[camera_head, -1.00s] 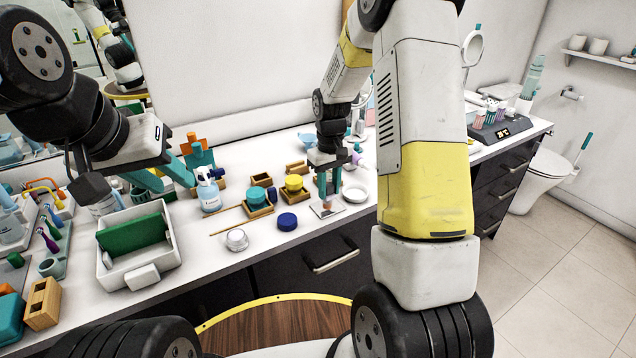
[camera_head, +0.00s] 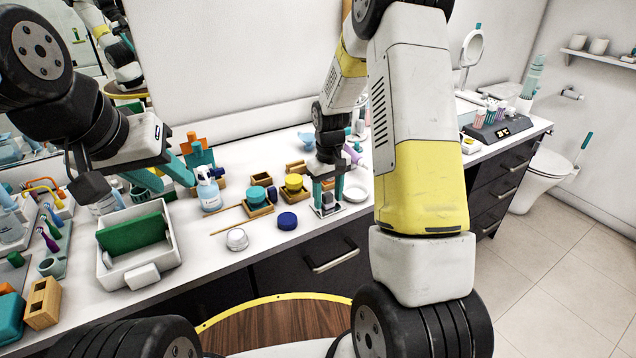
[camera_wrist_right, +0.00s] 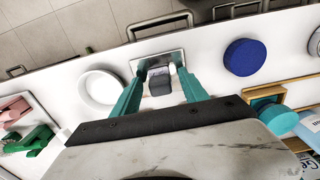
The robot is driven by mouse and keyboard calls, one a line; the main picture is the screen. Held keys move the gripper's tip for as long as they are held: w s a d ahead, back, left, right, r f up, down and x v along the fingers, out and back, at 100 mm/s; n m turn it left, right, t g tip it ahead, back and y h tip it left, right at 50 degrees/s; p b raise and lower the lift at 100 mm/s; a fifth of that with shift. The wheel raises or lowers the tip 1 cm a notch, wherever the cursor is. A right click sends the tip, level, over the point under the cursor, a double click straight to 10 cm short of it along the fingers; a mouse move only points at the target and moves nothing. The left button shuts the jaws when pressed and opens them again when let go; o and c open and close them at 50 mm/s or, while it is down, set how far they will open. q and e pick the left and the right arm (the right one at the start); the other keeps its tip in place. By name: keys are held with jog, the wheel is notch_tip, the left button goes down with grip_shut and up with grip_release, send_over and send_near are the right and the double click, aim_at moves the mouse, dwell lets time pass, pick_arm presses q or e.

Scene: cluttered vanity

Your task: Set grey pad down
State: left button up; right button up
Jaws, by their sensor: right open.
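The grey pad (camera_wrist_right: 160,84) is a small dark block with a lighter top edge. It sits on a shiny square plate (camera_wrist_right: 172,58) in the right wrist view. My right gripper (camera_wrist_right: 161,70) is open, with one teal finger on each side of the pad and small gaps visible. In the head view my right gripper (camera_head: 327,205) reaches down to the plate (camera_head: 341,211), and the pad (camera_head: 328,198) shows small between the fingers. My left gripper (camera_head: 180,183) is open and empty above the left part of the counter, beside a spray bottle (camera_head: 208,190).
A white dish (camera_head: 355,194) lies just right of the plate; a blue round lid (camera_head: 287,221) lies to its left. Wooden trays with a teal jar (camera_head: 257,195) and a yellow jar (camera_head: 294,183) stand nearby. A white bin (camera_head: 167,258) with a green block is at left.

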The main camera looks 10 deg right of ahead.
aim_at(328, 194)
notch_tip(328, 194, up, 12)
jog(key=s+r+m+t+y, duration=0.1)
jog(key=s+r+t, duration=0.2)
jog(key=s+r, duration=0.75)
jog(key=s+a+r+m+t, duration=0.1)
jog(key=s+r, duration=0.1)
jog(key=s, duration=0.5)
jog(key=s+a+r+m+t+y, duration=0.1)
jog(key=s+r+t, duration=0.1)
jog(key=s, duration=0.4)
jog(key=shift+s+r, duration=0.2)
jog(key=shift+s, duration=0.15)
